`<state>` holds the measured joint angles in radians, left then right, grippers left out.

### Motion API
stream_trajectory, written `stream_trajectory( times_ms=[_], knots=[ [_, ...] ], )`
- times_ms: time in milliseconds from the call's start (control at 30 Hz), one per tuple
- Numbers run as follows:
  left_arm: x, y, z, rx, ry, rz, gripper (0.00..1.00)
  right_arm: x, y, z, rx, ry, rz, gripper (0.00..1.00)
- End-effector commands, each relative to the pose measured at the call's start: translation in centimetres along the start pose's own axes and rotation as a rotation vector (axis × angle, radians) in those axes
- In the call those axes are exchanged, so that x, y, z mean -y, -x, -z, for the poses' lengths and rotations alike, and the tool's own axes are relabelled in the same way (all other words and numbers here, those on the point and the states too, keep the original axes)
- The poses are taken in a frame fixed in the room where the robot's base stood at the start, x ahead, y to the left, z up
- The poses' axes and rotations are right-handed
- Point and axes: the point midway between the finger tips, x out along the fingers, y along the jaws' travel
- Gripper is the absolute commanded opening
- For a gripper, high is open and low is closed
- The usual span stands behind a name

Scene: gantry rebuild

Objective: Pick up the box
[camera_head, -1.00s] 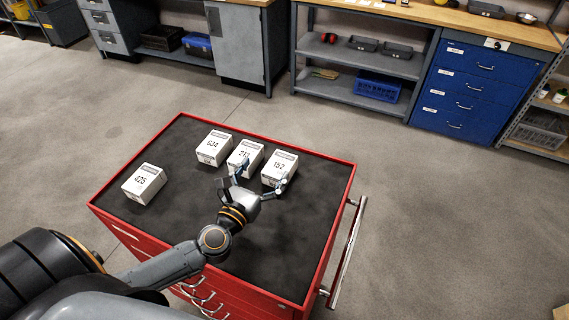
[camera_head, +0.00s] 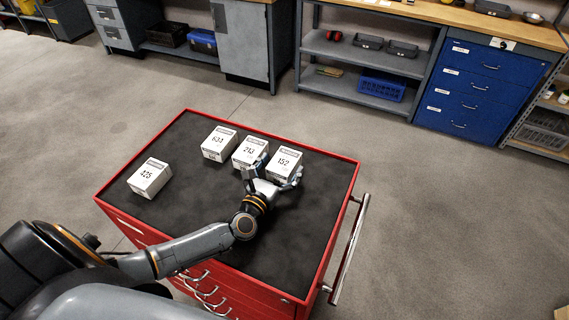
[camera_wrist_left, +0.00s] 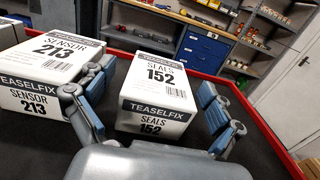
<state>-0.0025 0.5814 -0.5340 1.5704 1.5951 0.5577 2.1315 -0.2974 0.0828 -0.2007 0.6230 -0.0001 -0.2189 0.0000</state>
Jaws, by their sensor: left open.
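Several white boxes with black numbers stand on the dark top of the red tool cart (camera_head: 328,262). The box marked 152 (camera_head: 286,159) is the rightmost in the head view. The box marked 213 (camera_head: 249,151) stands close to its left, then box 634 (camera_head: 219,142), with box 425 (camera_head: 149,177) apart at the left. My left gripper (camera_head: 276,172) is open at the near side of box 152. In the left wrist view, box 152 (camera_wrist_left: 157,92) shows between its spread fingers (camera_wrist_left: 150,122), the left finger lying between it and box 213 (camera_wrist_left: 45,80). My right gripper is not seen.
The cart top is clear to the right and in front of the boxes. A handle (camera_head: 350,250) sticks out from the cart's right side. A blue drawer cabinet (camera_head: 470,90) and grey shelves (camera_head: 365,60) stand beyond open floor.

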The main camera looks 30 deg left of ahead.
Motion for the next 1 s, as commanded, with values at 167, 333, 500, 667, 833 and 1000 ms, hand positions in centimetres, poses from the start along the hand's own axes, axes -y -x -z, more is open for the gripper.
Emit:
stream_trajectory(
  times_ms=[167, 333, 500, 667, 833, 1000],
  knots=[
    [0.02, -0.41, 0.03, 0.000, 0.000, 0.001, 0.92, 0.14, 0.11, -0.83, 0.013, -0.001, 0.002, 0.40],
    [0.02, -0.38, 0.03, 0.000, 0.000, 0.001, 0.82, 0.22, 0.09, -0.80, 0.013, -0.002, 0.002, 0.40],
    [0.01, -0.37, 0.01, 0.000, 0.000, 0.000, 0.48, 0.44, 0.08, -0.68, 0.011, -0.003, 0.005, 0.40],
    [0.00, -0.41, -0.09, 0.002, 0.000, 0.000, 0.24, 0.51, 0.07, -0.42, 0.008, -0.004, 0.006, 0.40],
    [-0.01, -0.40, -0.10, 0.002, 0.000, 0.000, 0.24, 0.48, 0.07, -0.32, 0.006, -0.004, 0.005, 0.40],
    [0.02, -0.38, -0.64, 0.002, 0.002, 0.000, 0.24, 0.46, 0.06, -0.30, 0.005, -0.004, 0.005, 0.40]
  ],
)
